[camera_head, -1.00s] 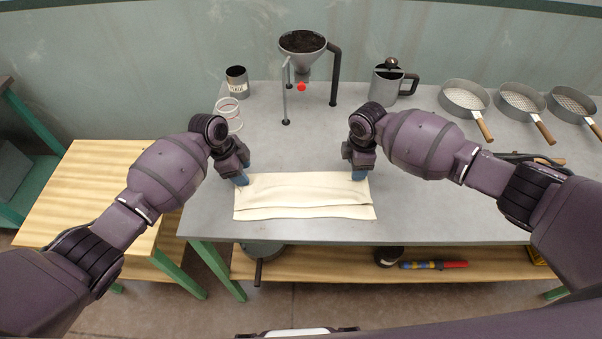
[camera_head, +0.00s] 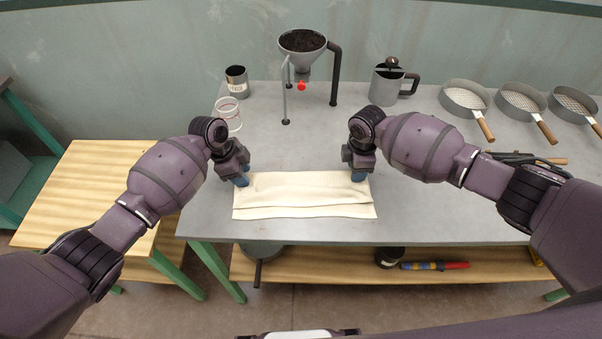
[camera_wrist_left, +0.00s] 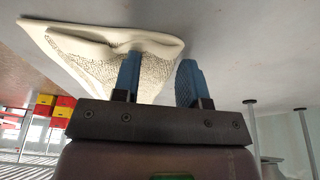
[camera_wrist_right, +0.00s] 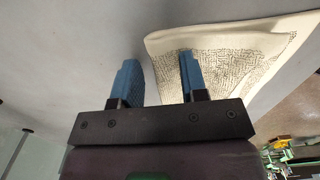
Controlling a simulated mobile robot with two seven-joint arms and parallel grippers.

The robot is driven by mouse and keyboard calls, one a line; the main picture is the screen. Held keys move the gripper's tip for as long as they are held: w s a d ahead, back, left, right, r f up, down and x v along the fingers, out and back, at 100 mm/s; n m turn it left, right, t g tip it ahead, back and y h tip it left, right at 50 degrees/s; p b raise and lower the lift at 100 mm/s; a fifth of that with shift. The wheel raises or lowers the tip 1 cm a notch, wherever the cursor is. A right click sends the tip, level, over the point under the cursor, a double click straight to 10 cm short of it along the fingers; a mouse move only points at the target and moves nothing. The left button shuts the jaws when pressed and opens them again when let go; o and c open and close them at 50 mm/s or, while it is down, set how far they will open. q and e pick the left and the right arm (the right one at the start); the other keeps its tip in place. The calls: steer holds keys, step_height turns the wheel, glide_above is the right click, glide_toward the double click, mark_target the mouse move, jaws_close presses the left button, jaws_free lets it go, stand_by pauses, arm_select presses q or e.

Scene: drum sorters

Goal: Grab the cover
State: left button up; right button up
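The cover (camera_head: 304,195) is a cream folded cloth lying flat on the grey table near its front edge. My left gripper (camera_head: 242,180) is at its far left corner. In the left wrist view the blue fingers (camera_wrist_left: 158,80) are apart, one over the patterned cloth and one beside it. My right gripper (camera_head: 359,175) is at the far right corner. In the right wrist view its fingers (camera_wrist_right: 160,76) are also apart, one over the cloth (camera_wrist_right: 235,60) and one outside it. Neither is closed on the cover; how far the tips reach around the edge cannot be told.
A funnel on a stand (camera_head: 303,60), a dark can (camera_head: 237,82), a coil (camera_head: 229,113) and a grey jug (camera_head: 385,86) stand behind. Several sieves (camera_head: 465,98) lie at right. A wooden side table (camera_head: 95,185) adjoins at left. Table around the cover is clear.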

arm_select(q)
jaws_close()
arm_select(e)
steer(key=shift+s+f, duration=0.1)
jaws_close()
arm_select(q)
steer(key=shift+f, duration=0.1)
